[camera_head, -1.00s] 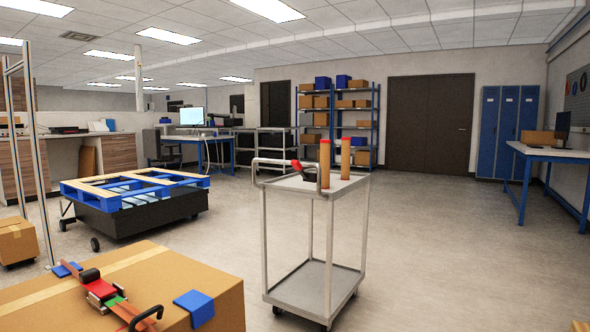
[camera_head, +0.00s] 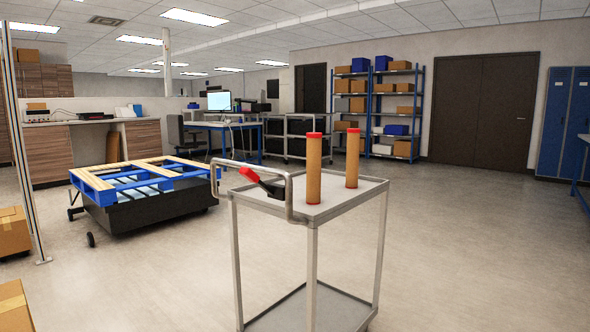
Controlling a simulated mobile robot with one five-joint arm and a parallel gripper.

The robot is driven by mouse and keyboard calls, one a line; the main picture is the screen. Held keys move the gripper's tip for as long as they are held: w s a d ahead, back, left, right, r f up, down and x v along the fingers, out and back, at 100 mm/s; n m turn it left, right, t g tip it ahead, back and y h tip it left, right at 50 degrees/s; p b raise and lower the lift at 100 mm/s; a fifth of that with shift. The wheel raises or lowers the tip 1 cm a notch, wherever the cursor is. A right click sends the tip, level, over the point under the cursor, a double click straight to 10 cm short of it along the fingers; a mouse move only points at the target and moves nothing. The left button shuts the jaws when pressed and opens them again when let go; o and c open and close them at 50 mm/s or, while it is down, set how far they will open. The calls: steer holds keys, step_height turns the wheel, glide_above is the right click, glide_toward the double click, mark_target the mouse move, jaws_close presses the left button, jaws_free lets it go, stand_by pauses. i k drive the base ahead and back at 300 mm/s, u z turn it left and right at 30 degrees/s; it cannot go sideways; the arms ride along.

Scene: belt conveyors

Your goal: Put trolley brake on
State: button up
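The grey metal trolley (camera_head: 364,193) stands in the centre foreground, with a top tray, thin legs and a lower shelf (camera_head: 335,312) cut by the bottom edge. A bent tube push handle (camera_head: 290,192) rises at its left end. A lever with a red grip (camera_head: 250,174) and a black body sits by this handle and slopes up to the left. It looks like the brake lever; its mounting is hard to make out. Two upright brown cylinders with red ends stand on the tray, a nearer one (camera_head: 314,170) and a farther one (camera_head: 352,158). My gripper is not in view.
A blue pallet (camera_head: 100,190) lies on a dark low cart (camera_head: 150,212) to the left. Cardboard boxes (camera_head: 12,232) are at the left edge. Shelving (camera_head: 420,110) and dark double doors (camera_head: 480,108) stand at the back. The floor right of the trolley is clear.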

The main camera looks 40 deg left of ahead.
mark_target(248, 173)
steer(key=i, duration=2.5)
steer(key=u, duration=3.4)
